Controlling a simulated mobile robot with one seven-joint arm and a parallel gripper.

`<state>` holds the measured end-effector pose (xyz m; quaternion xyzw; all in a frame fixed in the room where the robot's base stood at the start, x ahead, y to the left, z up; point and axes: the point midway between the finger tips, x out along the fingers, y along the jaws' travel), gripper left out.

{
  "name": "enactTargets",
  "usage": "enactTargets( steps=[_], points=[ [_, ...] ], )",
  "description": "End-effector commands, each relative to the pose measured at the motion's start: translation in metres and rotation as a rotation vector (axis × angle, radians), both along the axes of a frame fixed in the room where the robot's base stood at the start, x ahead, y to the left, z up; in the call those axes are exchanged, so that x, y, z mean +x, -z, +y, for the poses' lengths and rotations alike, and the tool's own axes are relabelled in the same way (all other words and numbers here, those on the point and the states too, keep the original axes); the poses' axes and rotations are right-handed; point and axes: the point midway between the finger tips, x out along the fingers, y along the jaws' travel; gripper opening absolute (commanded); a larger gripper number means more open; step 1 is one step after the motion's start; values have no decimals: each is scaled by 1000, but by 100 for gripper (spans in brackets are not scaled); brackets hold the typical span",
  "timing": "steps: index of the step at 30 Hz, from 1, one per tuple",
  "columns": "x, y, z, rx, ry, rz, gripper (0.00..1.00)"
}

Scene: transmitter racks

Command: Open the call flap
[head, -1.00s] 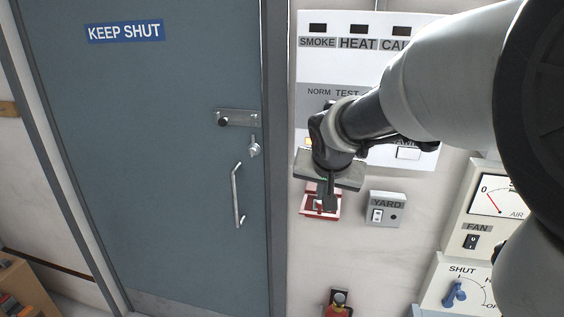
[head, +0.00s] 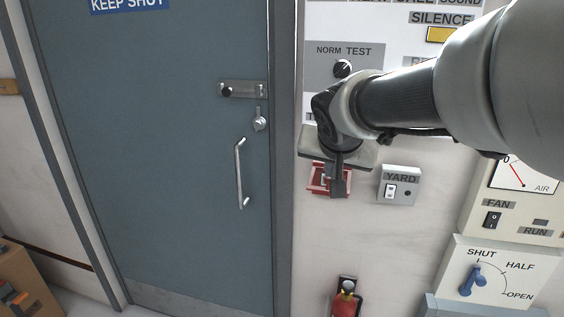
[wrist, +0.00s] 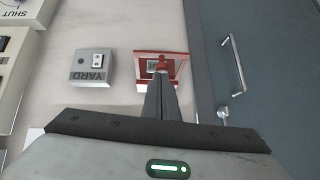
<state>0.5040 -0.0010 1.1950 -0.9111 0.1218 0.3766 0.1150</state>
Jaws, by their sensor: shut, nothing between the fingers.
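The call point is a small red-framed box (head: 318,180) on the pale wall, right of the blue door and below the large white panel. It also shows in the wrist view (wrist: 180,59), with a pale, glassy-looking front inside the red frame. My gripper (head: 339,193) is shut and empty, with its fingers in front of the red box's right part in the head view. In the wrist view the closed fingertips (wrist: 160,73) overlap the box's front. They cover part of it, so I cannot tell whether they touch it or how far its flap stands open.
A grey YARD switch box (head: 399,185) sits just right of the red box. The blue door (head: 170,190) with its long handle (head: 239,172) is to the left. A red extinguisher-like item (head: 345,300) is below. FAN and SHUT/HALF/OPEN controls (head: 478,280) are at right.

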Motion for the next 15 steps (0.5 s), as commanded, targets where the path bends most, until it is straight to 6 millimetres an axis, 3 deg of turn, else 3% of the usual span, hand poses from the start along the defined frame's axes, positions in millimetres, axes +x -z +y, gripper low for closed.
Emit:
enactTargets(
  steps=[1, 15],
  points=[
    [-1, 12, 0, -5, 0, -18, 0],
    [-7, 20, 2, -47, 1, -141, 0]
  ],
)
